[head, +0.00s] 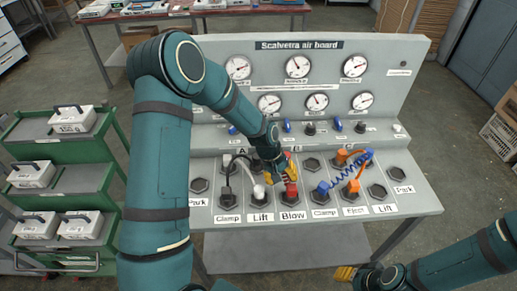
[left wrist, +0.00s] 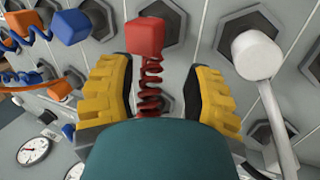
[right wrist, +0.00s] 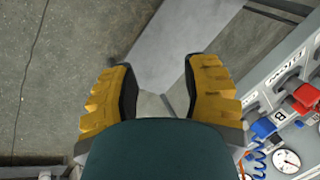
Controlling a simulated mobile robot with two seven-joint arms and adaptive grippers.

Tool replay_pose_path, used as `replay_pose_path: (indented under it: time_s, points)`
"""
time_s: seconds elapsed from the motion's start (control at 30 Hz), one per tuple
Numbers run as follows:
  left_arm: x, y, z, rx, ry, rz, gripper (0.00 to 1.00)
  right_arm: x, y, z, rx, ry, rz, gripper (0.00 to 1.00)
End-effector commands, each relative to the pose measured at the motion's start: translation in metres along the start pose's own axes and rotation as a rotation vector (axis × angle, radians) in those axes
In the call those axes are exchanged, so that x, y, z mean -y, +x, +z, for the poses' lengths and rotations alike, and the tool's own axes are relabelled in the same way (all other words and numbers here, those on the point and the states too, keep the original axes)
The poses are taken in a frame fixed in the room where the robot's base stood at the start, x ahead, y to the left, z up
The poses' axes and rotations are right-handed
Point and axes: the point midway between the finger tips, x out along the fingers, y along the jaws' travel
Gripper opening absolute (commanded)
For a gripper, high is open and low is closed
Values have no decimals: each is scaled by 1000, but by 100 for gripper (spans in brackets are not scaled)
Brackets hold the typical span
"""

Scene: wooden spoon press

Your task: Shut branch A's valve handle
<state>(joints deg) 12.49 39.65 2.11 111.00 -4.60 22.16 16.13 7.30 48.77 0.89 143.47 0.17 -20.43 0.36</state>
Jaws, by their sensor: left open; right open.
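An air board (head: 412,70) carries branch letters A (head: 241,150), B and C. A small blue handle (head: 232,129) sits on the ledge above letter A, partly behind my left arm; its turn position is too small to tell. Similar blue handles sit above B (head: 286,126) and C (head: 338,124). My left gripper (head: 287,174) is over the lower panel, by the red plug (head: 291,190) above Blow. In the left wrist view its open fingers (left wrist: 160,95) stand either side of a red coiled hose (left wrist: 151,85). My right gripper (head: 345,273) is open and empty below the board's front edge.
A white plug (head: 259,191) stands at Lift, close to the left gripper. Orange and blue plugs with a blue coiled hose (head: 345,178) stand to the right. Gauges (head: 297,66) line the back panel. A green cart (head: 75,160) stands at left.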

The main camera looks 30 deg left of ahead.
Motion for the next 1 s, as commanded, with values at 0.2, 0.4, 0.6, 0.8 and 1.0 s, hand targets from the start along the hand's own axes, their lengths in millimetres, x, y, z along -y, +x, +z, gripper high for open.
replay_pose_path:
  time_s: [0.2,0.4,0.6,0.8,1.0]
  points:
    - [24,-24,-26,-41,-507,101,50,1,-2,-3,-7,2,1,47]
    - [54,-56,-60,-89,-1059,248,50,1,-4,-6,-15,5,2,47]
    - [98,-95,-98,-139,-1619,452,50,2,-6,-10,-24,7,2,47]
    - [149,-138,-128,-175,-2105,698,50,3,-7,-12,-32,9,3,47]
    - [183,-164,-142,-185,-2369,874,50,3,-8,-14,-36,10,4,47]
